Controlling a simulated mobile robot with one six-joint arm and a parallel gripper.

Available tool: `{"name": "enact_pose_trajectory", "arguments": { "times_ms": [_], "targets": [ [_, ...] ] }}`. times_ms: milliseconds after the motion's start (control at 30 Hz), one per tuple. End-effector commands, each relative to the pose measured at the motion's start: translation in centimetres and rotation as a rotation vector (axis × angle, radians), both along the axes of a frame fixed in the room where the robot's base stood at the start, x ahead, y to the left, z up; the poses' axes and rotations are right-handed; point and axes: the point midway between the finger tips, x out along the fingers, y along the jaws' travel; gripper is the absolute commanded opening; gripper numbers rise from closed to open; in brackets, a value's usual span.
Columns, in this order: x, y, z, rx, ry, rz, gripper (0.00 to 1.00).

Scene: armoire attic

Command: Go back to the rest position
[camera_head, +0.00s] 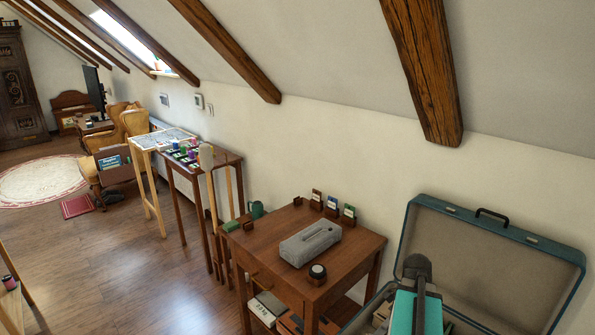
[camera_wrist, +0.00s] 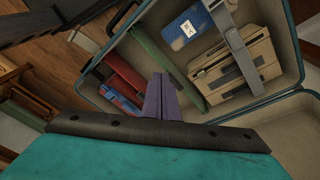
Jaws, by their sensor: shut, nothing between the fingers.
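My gripper (camera_wrist: 160,82) shows in the wrist view as two narrow purple-grey fingers closed together, with nothing between them. It is over the open suitcase (camera_wrist: 290,45), whose contents lie below and beyond the fingertips. In the head view my teal arm stands at the bottom right, in front of the open suitcase (camera_head: 500,262). The fingers cannot be made out there.
The suitcase holds a blue item (camera_wrist: 188,27), a tan case (camera_wrist: 243,62), a red item (camera_wrist: 125,70) and a green strip. Left of it, a wooden table (camera_head: 262,252) bears a grey device (camera_head: 310,243) and small holders. Floor (camera_head: 130,265) is open farther left.

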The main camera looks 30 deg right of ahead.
Motion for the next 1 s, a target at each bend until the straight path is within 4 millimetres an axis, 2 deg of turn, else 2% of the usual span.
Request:
{"name": "enact_pose_trajectory", "arguments": {
  "times_ms": [100,500,800,1000],
  "targets": [
    [3.0,2.5,-1.0,0.025,-0.001,0.153,0.00],
    [11.0,11.5,-4.1,0.098,-0.001,0.658,0.00],
    [15.4,19.3,-6.3,0.148,0.003,1.035,0.00],
    [17.5,24.8,-7.7,0.177,0.008,1.285,0.00]
  ]
}}
